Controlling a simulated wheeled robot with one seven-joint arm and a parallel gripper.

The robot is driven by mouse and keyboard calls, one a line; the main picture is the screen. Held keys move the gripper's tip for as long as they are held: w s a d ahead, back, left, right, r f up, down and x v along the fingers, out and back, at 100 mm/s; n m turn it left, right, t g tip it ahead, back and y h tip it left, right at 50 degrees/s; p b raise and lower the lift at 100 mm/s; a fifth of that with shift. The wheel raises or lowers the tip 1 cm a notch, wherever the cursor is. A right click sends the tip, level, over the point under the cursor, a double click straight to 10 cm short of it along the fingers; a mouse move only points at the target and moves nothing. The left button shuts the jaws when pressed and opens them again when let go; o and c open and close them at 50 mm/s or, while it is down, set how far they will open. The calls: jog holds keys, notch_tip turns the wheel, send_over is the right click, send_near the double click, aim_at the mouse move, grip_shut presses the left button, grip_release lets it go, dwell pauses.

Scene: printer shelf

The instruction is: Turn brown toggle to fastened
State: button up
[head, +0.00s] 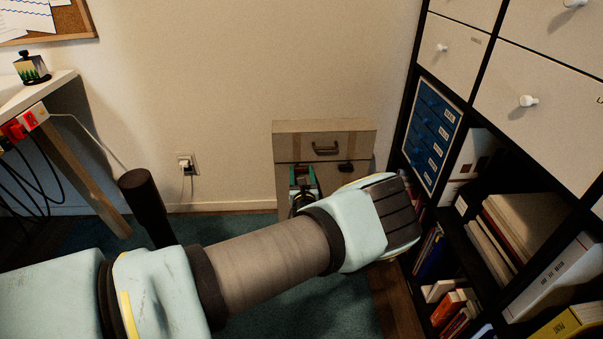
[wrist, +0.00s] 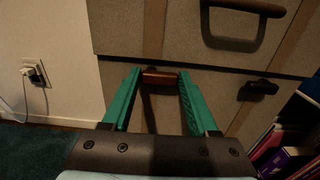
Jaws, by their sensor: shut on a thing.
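A beige case (head: 290,136) stands against the wall in the head view, and its front fills much of the wrist view (wrist: 120,30). The brown toggle (wrist: 160,80) is a short reddish-brown bar lying crosswise at the seam below the lid. My gripper (wrist: 160,75) has green fingers, with one tip at each end of the toggle, and is shut on it. In the head view my gripper (head: 302,178) is in front of the case's left part and the toggle is hidden. I cannot tell whether the toggle is fastened.
A dark second latch (wrist: 258,88) is on the case to the right. A dark carrying handle (wrist: 243,8) is above it. A shelf unit with drawers (head: 505,100) and books stands close on the right. A wall outlet with a plug (head: 186,162) is on the left.

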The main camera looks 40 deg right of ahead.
jog(key=shift+r+n+p, duration=0.15)
jog(key=shift+n+p, duration=0.15)
jog(key=shift+p, duration=0.15)
jog(key=n+p, duration=0.1)
jog(key=p, duration=0.1)
jog(key=n+p, duration=0.1)
jog(key=shift+a+r+n+p, duration=0.1)
jog(key=shift+r+n+p, duration=0.2)
jog(key=shift+n+p, duration=0.1)
jog(key=n+p, duration=0.1)
jog(key=p, duration=0.1)
jog(key=n+p, duration=0.1)
jog(key=n, duration=0.1)
jog(key=shift+w+a+r+n+p, duration=0.1)
jog(key=shift+w+n+p, duration=0.05)
jog(key=shift+n+p, duration=0.2)
jog(key=n+p, duration=0.4)
jog(key=shift+w+a+n, duration=0.15)
jog(key=shift+a+n, duration=0.05)
jog(key=shift+n, duration=0.05)
jog(key=n+p, duration=0.3)
jog(key=n, duration=0.1)
jog(key=shift+w+a+n, duration=0.1)
jog(key=shift+a+n, duration=0.05)
jog(key=shift+n, duration=0.15)
jog(key=shift+f, duration=0.2)
jog(key=o, duration=1.4)
jog(key=shift+a+p, duration=0.1)
jog(key=shift+p, duration=0.2)
